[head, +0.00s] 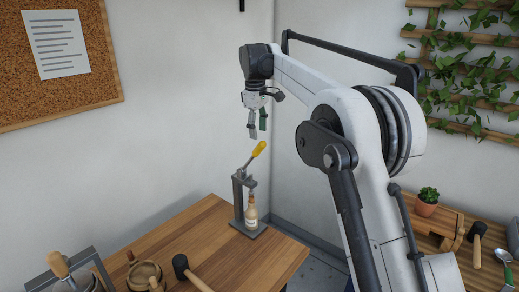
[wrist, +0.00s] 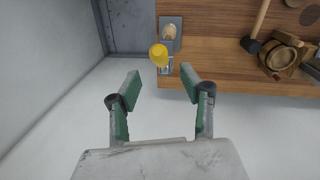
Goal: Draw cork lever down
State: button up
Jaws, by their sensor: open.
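The cork lever (head: 258,149) has a yellow handle and slants up to the right from the top of a grey metal corking stand (head: 238,196). A bottle (head: 251,214) stands upright on the stand's base, under the lever. My gripper (head: 257,134) hangs open and empty just above the lever's handle in the head view. In the wrist view my gripper (wrist: 160,75) has its two green-padded fingers apart. The yellow handle end (wrist: 159,54) shows there just beyond the fingertips, slightly left of the gap's middle. The handle hides part of the stand (wrist: 171,24) there.
The wooden table (head: 200,226) carries the stand near its far corner. A black-headed mallet (head: 183,268) and a wooden pot (head: 144,275) are at its front. A corkboard (head: 55,60) hangs on the left wall. A side table with a potted plant (head: 427,202) is at right.

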aim_at(259, 149)
jog(key=f, duration=0.5)
jog(key=f+p, duration=0.1)
jog(key=f, duration=0.2)
jog(key=shift+w+d+f, duration=0.15)
jog(key=shift+w+d, duration=0.1)
jog(key=shift+w, duration=0.15)
grip_shut()
